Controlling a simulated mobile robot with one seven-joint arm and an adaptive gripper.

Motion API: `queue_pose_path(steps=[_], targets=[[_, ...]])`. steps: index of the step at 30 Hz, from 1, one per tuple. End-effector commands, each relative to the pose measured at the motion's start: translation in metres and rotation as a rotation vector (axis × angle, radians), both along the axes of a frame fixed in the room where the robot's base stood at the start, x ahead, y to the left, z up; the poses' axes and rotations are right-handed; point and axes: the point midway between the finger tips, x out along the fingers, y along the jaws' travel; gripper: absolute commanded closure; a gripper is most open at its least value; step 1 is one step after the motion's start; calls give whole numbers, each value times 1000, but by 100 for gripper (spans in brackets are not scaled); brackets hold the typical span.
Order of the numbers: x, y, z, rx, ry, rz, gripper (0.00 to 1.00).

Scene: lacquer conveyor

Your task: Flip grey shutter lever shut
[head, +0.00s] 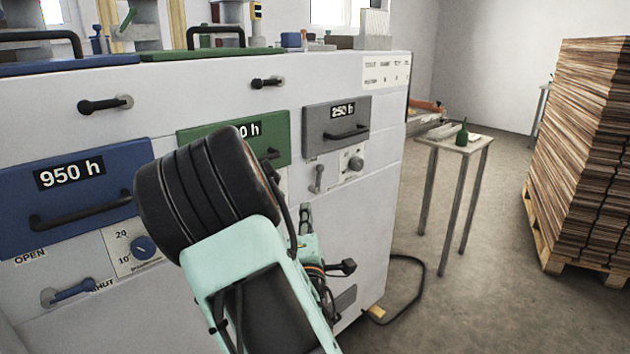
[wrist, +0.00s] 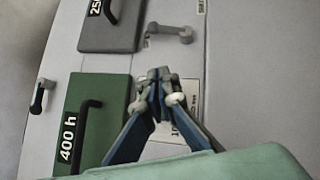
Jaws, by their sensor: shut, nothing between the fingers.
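The grey shutter lever (head: 318,178) sits on the white machine front below the grey 250 h panel (head: 325,140). In the head view it stands roughly upright. It also shows in the wrist view (wrist: 172,33), near the top and beside the grey panel, with its open and shut labels not readable. My gripper (wrist: 158,78) is shut and empty. In the wrist view its fingertips are below the lever, apart from it, near the green 400 h panel (wrist: 112,140). In the head view my arm hides most of the gripper and part of the green panel.
A blue 950 h panel (head: 80,200) with a blue lever (head: 70,291) is at left. Black handles (head: 265,82) project above the panels. A small table (head: 450,144) with a green bottle (head: 462,132) and a stacked pallet (head: 585,150) stand right. Floor between them is clear.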

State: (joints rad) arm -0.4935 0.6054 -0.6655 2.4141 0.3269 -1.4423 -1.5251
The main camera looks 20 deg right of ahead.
Motion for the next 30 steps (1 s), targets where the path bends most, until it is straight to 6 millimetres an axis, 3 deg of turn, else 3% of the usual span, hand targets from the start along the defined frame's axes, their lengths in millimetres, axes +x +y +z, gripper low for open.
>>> queue_pose_path(steps=[8, 22, 30], targets=[[13, -5, 3, 1, -3, 0, 100], [93, -35, 19, 2, -2, 0, 100], [105, -65, 29, 2, -1, -1, 100]])
